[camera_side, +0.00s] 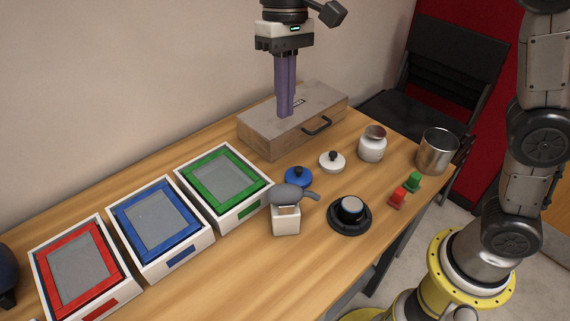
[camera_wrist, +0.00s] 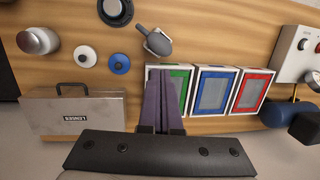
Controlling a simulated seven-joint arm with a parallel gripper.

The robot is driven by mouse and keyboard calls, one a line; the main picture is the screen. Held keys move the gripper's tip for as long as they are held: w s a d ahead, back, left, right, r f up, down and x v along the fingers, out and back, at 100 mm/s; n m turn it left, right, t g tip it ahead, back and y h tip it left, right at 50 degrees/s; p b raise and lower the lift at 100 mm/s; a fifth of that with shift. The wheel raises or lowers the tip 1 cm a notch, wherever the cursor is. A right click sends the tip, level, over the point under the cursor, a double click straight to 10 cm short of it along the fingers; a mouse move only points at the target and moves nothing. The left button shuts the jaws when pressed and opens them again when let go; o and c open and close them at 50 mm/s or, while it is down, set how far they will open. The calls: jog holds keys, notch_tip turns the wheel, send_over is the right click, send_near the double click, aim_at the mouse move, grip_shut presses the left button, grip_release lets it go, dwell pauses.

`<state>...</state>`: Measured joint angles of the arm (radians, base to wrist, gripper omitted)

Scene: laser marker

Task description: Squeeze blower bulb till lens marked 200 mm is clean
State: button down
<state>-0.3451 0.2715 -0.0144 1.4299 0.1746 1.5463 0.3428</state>
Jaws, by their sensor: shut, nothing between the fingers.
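The grey blower bulb (camera_side: 287,193) rests on a small white holder (camera_side: 286,221) mid-table; it also shows in the wrist view (camera_wrist: 158,44). A lidded case (camera_side: 297,117) lies at the back of the table, its label reading "LENSES" in the wrist view (camera_wrist: 77,110). No lens with a readable 200 mm mark is seen. A black round mount with a light-topped cylinder (camera_side: 350,211) stands right of the bulb. My gripper (camera_side: 284,113) has its long purple fingers together and empty, pointing down near the case, well away from the bulb.
Red (camera_side: 79,279), blue (camera_side: 155,223) and green (camera_side: 222,180) framed boxes line the left. Blue (camera_side: 298,177) and white (camera_side: 331,161) knobbed lids, a white jar (camera_side: 372,146), a metal pot (camera_side: 437,151) and red and green blocks (camera_side: 404,190) stand right. A control box (camera_wrist: 297,52) shows in the wrist view.

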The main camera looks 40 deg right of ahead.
aim_at(285, 184)
jog(key=f, duration=0.4)
jog(key=s+a+f, duration=0.1)
jog(key=f, duration=0.4)
jog(key=s+a+f, duration=0.1)
jog(key=f, duration=0.3)
jog(key=shift+f, duration=0.4)
jog(key=shift+d+f, duration=0.1)
jog(key=shift+f, duration=0.85)
notch_tip(285, 184, up, 14)
jog(key=w+d, duration=0.1)
jog(key=w, duration=0.1)
jog(key=shift+d, duration=0.4)
jog(key=shift+r, duration=0.2)
jog(key=shift+w+a+r+h, duration=0.3)
jog(key=shift+a+r, duration=0.1)
jog(key=shift+r, duration=0.25)
